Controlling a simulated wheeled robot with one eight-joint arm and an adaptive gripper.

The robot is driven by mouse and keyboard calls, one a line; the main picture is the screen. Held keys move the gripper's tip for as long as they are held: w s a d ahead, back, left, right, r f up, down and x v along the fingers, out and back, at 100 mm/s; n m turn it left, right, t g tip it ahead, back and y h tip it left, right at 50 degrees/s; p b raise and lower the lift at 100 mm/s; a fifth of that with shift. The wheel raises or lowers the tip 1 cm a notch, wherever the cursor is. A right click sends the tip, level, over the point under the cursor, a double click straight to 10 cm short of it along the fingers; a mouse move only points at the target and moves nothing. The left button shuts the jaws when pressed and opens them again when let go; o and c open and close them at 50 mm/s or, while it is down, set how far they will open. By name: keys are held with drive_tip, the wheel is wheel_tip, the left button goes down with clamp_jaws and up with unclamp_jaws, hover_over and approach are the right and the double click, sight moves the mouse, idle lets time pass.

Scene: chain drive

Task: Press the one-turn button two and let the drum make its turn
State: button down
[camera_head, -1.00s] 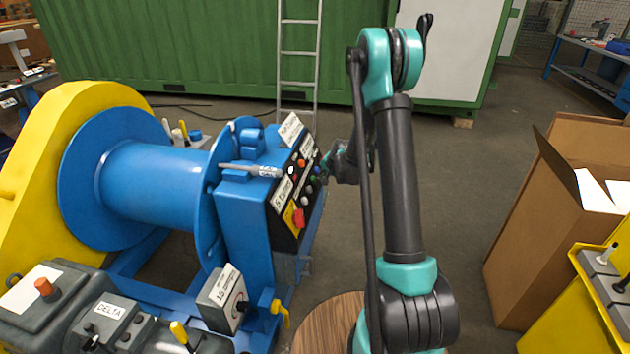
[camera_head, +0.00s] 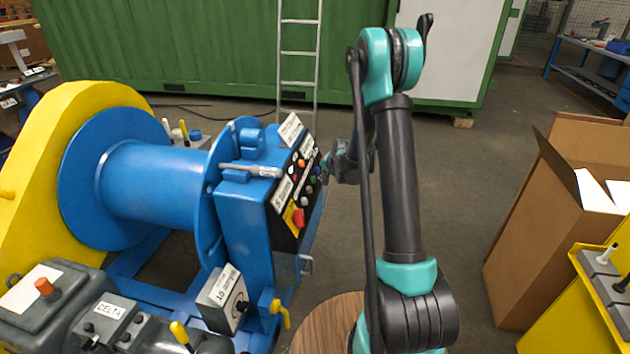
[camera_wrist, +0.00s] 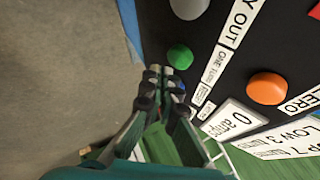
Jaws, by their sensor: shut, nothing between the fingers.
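The blue drum (camera_head: 155,185) sits between its round flanges at the left. To its right is the black control panel (camera_head: 287,222) with coloured buttons and white labels. My gripper (camera_head: 326,168) is at the panel's right side, partly hidden by my arm. In the wrist view, my gripper (camera_wrist: 162,72) is shut and empty, its tips right beside a green button (camera_wrist: 180,57). Whether they touch it I cannot tell. A label partly reading "ONE" (camera_wrist: 217,64) is next to that button. Which button is two I cannot read.
An orange button (camera_wrist: 267,88) and a grey button (camera_wrist: 188,9) are near my fingertips. A red button (camera_head: 298,217) is low on the panel. A ladder (camera_head: 298,60) leans at the green container (camera_head: 200,50). A cardboard box (camera_head: 535,240) stands right, with clear floor between.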

idle(0.3)
drive_tip(key=shift+w+a+f, duration=0.15)
drive_tip(key=shift+a, duration=0.2)
